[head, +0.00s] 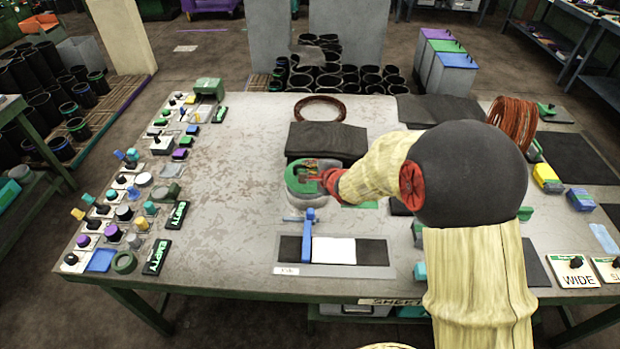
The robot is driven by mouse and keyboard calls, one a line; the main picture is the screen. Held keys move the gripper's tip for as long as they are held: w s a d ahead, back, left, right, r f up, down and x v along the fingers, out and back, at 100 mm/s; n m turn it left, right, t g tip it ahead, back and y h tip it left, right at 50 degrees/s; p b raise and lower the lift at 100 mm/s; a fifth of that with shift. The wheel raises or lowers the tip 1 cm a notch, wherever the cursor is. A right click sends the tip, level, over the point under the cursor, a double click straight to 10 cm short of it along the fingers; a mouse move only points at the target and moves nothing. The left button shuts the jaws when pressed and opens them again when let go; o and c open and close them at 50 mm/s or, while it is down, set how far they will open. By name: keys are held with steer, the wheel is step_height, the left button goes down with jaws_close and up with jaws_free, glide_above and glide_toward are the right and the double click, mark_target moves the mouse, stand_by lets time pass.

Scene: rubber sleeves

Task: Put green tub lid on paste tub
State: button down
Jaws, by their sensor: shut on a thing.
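The green tub lid (293,182) is in the middle of the table in the head view. My gripper (312,176) is at the end of my arm, which reaches in from the right, and it is shut on the lid. A pale grey rounded shape, likely the paste tub (296,198), shows just under and around the lid's near edge. I cannot tell whether the lid touches the tub or is level on it. My fingers hide part of the lid, and the lid hides most of the tub.
A dark folded cloth (328,141) lies just behind the lid, with a reddish wire coil (320,109) beyond it. A blue-handled tool (308,235) and a white sheet (334,250) lie in front. Several knobs and switches line the left edge. The table's left-centre is clear.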

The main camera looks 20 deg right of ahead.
steer(key=shift+w+f, duration=0.2)
steer(key=shift+f, duration=0.15)
steer(key=shift+w+a+f+b, duration=0.1)
steer(key=shift+w+f+b, duration=0.1)
steer(key=shift+f+b, duration=0.95)
steer(key=shift+f, duration=0.45)
steer(key=shift+f, duration=0.2)
steer(key=c, duration=1.9)
jaws_free()
steer(key=shift+r, duration=0.15)
